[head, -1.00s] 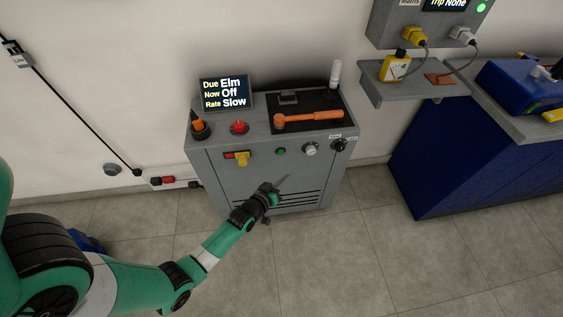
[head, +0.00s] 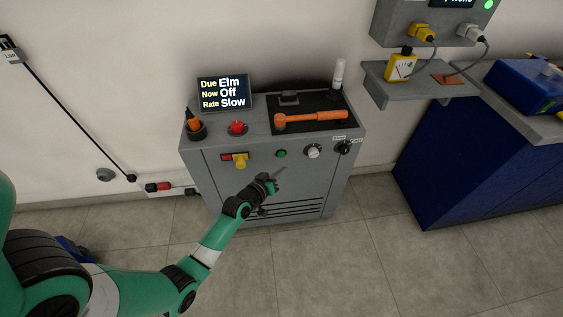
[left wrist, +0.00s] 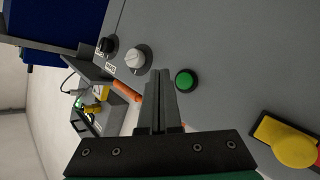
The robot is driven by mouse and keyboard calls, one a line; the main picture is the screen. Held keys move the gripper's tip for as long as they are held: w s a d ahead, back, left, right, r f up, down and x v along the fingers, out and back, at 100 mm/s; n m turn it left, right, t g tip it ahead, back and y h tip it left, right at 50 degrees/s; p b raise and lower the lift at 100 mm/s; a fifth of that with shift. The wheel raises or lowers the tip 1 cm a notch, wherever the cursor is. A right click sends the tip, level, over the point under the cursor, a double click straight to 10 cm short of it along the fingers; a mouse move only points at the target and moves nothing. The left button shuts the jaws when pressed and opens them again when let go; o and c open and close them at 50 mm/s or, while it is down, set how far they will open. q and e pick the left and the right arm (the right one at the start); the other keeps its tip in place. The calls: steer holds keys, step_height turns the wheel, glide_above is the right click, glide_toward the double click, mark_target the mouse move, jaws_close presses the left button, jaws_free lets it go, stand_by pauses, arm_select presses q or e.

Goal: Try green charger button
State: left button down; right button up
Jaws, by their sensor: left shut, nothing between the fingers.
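The charger is a grey cabinet (head: 228,186) against the wall. Its green button (head: 281,153) sits on the front face, between a yellow knob (head: 240,160) and a white knob (head: 313,151). In the left wrist view the green button (left wrist: 186,80) lies just right of the fingertips, with a visible gap. My left gripper (head: 281,172) is shut and empty, in front of the cabinet just below the button. It also shows in the left wrist view (left wrist: 160,75). The display (head: 224,93) reads Due Elm, Now Off, Rate Slow. My right gripper is not seen.
A red button (head: 237,127), an orange-handled tool (head: 310,117) and a white cylinder (head: 338,74) are on the cabinet top. A black knob (head: 344,147) is at the right. A wall shelf (head: 425,88) and blue bench (head: 465,165) stand to the right. Floor in front is clear.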

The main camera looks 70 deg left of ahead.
mark_target(281, 155)
arm_select(q)
steer(key=a+b, duration=0.1)
steer(key=a, duration=0.1)
steer(key=w+a+b, duration=0.1)
steer(key=shift+a, duration=0.35)
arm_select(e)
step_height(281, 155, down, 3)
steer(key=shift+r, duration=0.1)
arm_select(q)
steer(key=shift+w, duration=0.1)
stand_by(1.4)
steer(key=shift+w+a, duration=0.1)
steer(key=shift+a, duration=0.3)
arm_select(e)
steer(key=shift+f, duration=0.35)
